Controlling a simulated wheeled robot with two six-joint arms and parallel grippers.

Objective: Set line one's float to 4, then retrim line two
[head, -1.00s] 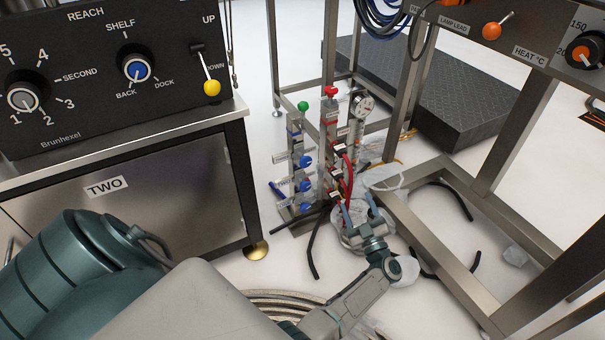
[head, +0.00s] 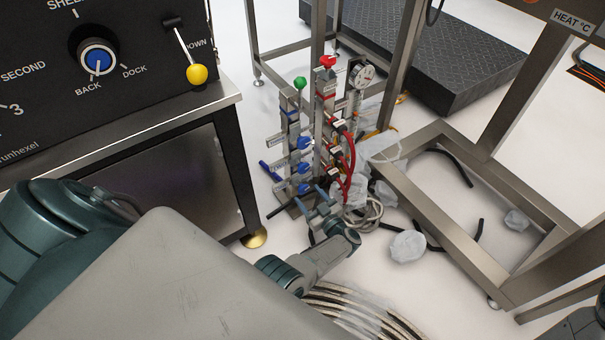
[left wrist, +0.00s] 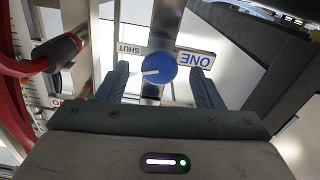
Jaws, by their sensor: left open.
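A blue knob (left wrist: 158,68) with a white mark pointing left in the picture sits between my left gripper's fingertips in the left wrist view. The plates beside it read ONE (left wrist: 196,60) and SHUT (left wrist: 130,49). My left gripper (head: 321,191) is open around or just short of the knob; contact cannot be told. In the head view several blue knobs (head: 304,143) line a column with a green top (head: 299,83). A red-topped column (head: 327,63) with red hoses (head: 350,155) stands beside it. The float and its scale are too small to read.
A round gauge (head: 362,76) stands behind the columns. A control box with a yellow-tipped lever (head: 197,74) is at the left. Crumpled clear wrap (head: 407,246) and black tube pieces (head: 452,165) lie on the floor. A metal frame (head: 420,215) stands at the right.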

